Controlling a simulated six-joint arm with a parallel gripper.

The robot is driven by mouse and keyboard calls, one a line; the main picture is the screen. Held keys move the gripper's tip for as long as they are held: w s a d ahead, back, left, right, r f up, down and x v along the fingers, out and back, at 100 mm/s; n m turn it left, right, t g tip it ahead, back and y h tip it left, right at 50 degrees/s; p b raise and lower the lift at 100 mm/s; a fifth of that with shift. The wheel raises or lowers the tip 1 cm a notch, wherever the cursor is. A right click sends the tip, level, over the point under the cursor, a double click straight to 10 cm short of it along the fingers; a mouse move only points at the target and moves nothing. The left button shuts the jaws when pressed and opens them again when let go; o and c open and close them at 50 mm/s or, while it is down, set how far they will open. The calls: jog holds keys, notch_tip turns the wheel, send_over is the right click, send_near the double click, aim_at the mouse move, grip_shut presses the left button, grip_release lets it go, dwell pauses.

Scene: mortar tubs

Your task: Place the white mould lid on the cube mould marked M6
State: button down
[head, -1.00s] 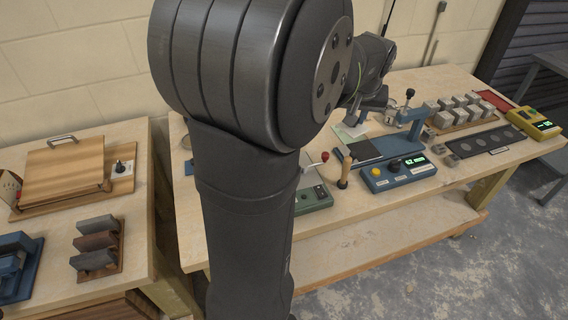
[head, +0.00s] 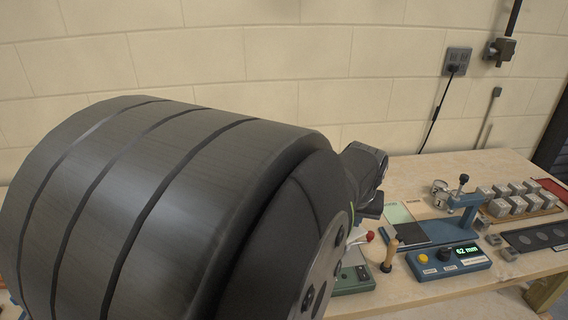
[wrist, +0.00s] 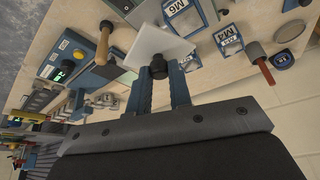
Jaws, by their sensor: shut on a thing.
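The white mould lid (wrist: 152,42) is a pale square plate with a dark round knob. In the wrist view my gripper (wrist: 160,72) is shut on this knob, with blue fingers on both sides. The lid is tilted in the picture. The blue cube mould marked M6 (wrist: 187,18) is at the top of the wrist view, just right of the lid and cut by the frame edge. I cannot tell the height gap between them.
A blue thing marked M4 (wrist: 230,42) and a red-tipped handle (wrist: 260,62) are right of M6. A wooden handle (head: 390,255), a blue 62 mm display unit (head: 448,261) and several grey cubes (head: 510,200) stand on the bench. Bare bench (head: 420,170) lies behind.

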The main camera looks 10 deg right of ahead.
jog(key=shift+w+a+f, duration=0.55)
jog(key=shift+w+f, duration=0.3)
jog(key=shift+f, duration=0.4)
jog(key=shift+w+a+f, duration=0.55)
jog(key=shift+w+f, duration=0.25)
jog(key=shift+f, duration=0.45)
jog(key=shift+w+a+f, duration=0.55)
jog(key=shift+w+f, duration=0.3)
jog(key=shift+f, duration=0.4)
jog(key=shift+f, duration=0.15)
jog(key=shift+f, duration=0.5)
jog(key=c, duration=1.3)
grip_release()
jog(key=shift+r, duration=0.3)
jog(key=v, duration=1.2)
jog(key=shift+s+r, duration=0.1)
jog(key=shift+r, duration=0.25)
